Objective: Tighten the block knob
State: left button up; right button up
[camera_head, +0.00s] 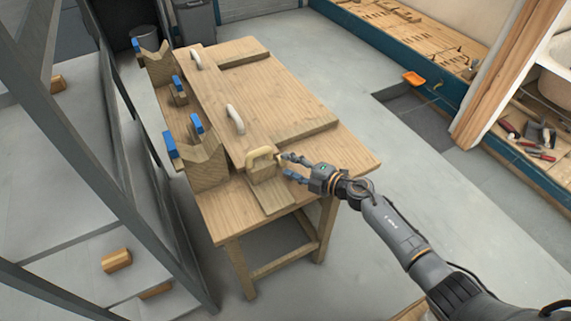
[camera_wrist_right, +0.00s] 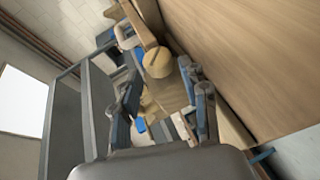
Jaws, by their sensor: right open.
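In the right wrist view a round, pale wooden knob (camera_wrist_right: 157,63) shows just beyond my fingers, slightly above the middle of the gap. My right gripper (camera_head: 287,167) is just right of the block, its fingers pointing at the block's right side. In the wrist view its fingers (camera_wrist_right: 166,92) are spread with nothing between them. In the head view the fingertips partly hide the knob's side of the block. My left gripper is not in view.
The wooden workbench (camera_head: 345,150) carries a long board with white handles (camera_head: 236,119). V-notched blocks (camera_head: 208,163) and blue-topped clamps (camera_head: 170,145) line its left side. The floor right of the bench is largely clear.

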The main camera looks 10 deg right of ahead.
aim_at(278, 162)
jog(key=shift+x, duration=1.15)
jog(key=c, duration=0.9)
jog(key=shift+r+p, duration=0.2)
jog(key=shift+p, duration=0.2)
jog(key=g+h+p, duration=0.1)
jog(key=p, duration=0.5)
jog(key=r+m+g+h+p, duration=0.1)
jog(key=g+p, duration=0.1)
jog(key=p, duration=0.4)
jog(key=shift+w+a, duration=0.1)
jog(key=shift+a, duration=0.05)
jog(key=shift+f+m+g+h+p, duration=0.3)
jog(key=shift+g+h+p, duration=0.2)
jog(key=shift+g+p, duration=0.15)
